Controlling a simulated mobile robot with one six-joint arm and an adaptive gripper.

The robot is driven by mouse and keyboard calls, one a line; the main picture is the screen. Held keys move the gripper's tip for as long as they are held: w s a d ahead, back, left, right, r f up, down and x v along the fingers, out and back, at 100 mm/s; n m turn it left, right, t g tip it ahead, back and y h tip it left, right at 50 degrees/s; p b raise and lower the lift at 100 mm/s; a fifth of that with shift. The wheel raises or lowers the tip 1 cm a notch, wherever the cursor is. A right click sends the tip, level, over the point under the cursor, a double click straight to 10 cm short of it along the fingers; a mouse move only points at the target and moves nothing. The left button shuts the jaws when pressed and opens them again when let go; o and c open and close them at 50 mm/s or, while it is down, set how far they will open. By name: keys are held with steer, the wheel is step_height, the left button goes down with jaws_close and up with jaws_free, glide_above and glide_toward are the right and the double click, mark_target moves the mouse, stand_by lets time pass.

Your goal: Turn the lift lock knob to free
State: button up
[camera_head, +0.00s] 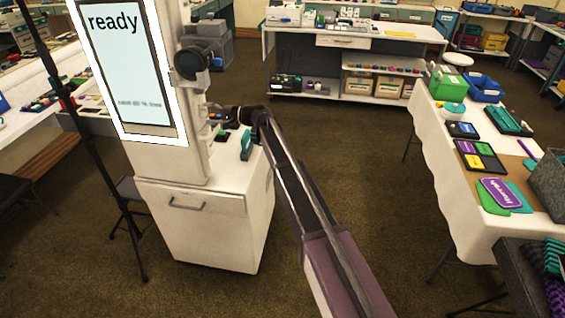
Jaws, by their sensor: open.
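A tall white booth unit (160,160) stands at left centre, with a lit screen (126,70) reading "ready". A dark round part (190,63) sticks out from the right side of its column. I cannot tell whether this is the lift lock knob, and no free or lock marking is readable. My arm reaches in from the lower right, and my gripper (222,115) is at the column's right side, below the round part and apart from it. The gripper is small and dark here; it is open, and I see nothing held in it.
A teal item (247,146) stands on the unit's ledge near my wrist. A thin dark stand (70,105) rises at left. A white-clothed table (465,190) with boxes and cards is at right, and a white shelf counter (350,50) behind. Carpet between is clear.

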steer(key=m, duration=0.7)
steer(key=shift+m, duration=0.4)
steer(key=m, duration=0.6)
steer(key=shift+w+m, duration=0.1)
steer(key=shift+m, duration=0.3)
steer(key=d, duration=1.4)
steer(key=s+d+f+n+h, duration=0.6)
steer(key=s+d+f, duration=0.4)
steer(key=s+d, duration=0.2)
steer(key=shift+d+f+n+h, duration=0.15)
steer(key=shift+d+n+h, duration=0.25)
steer(key=shift+n, duration=0.4)
